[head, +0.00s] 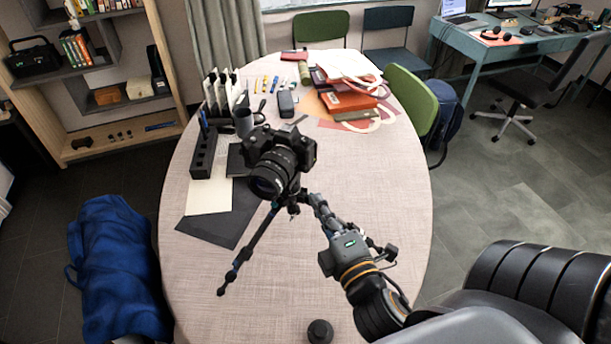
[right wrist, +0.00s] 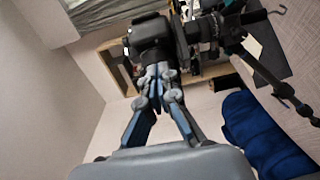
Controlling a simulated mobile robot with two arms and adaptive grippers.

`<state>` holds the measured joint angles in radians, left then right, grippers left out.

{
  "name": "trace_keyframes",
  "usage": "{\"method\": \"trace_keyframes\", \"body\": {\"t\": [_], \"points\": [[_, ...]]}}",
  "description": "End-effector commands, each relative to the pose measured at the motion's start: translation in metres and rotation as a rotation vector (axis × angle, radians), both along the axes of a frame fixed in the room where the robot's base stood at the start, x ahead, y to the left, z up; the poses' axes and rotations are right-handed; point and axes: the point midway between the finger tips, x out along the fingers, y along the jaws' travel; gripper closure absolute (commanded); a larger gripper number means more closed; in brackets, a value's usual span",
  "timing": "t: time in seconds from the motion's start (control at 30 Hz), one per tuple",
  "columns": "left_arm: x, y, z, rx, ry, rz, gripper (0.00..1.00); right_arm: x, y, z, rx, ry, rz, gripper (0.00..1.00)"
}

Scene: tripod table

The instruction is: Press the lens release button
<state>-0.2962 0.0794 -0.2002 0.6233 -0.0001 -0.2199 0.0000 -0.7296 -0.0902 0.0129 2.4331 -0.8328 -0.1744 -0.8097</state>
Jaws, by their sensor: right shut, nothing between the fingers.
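A black camera (head: 282,155) with a thick lens (head: 272,176) stands on a tripod (head: 243,253) on the oval table. The lens faces down-left in the head view. In the right wrist view the camera (right wrist: 150,34) is just beyond my fingertips. The lens release button is too small to make out. My right gripper (head: 314,198) comes in from the lower right beside the camera and tripod head. It is shut with nothing in it, as its fingers (right wrist: 157,72) show in the right wrist view. I cannot tell whether the fingertips touch the camera. My left gripper is out of view.
On the table (head: 375,190) are a small black round object (head: 320,331) at the near edge, a dark mat (head: 225,232), a black holder (head: 204,155) and a mug (head: 243,122). Red books (head: 345,98) lie at the back. The table's right side is clear.

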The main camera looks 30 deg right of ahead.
Motion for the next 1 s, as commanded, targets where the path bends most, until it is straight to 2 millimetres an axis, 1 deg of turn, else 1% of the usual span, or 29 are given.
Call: {"method": "trace_keyframes", "body": {"t": [0.03, 0.13, 0.3, 0.4, 0.57, 0.87, 1.0], "points": [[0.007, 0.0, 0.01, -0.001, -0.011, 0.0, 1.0, 0.01, -0.001, 0.005, -0.002, -0.004, 0.002, 1.0], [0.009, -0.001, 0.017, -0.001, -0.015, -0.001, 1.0, 0.027, -0.005, 0.006, -0.003, -0.004, 0.001, 1.0], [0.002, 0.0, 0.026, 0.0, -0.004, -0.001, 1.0, 0.052, -0.011, 0.004, -0.001, -0.002, 0.0, 1.0], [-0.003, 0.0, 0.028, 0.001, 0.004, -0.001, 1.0, 0.062, -0.012, 0.003, -0.001, -0.001, 0.0, 1.0], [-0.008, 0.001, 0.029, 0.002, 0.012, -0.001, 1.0, 0.069, -0.014, 0.001, 0.0, 0.001, 0.0, 1.0], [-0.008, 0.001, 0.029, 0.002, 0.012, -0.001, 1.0, 0.069, -0.014, 0.0, 0.0, 0.001, 0.0, 1.0], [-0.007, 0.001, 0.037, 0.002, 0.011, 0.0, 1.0, 0.076, -0.023, 0.003, -0.002, 0.0, 0.0, 1.0]]}}
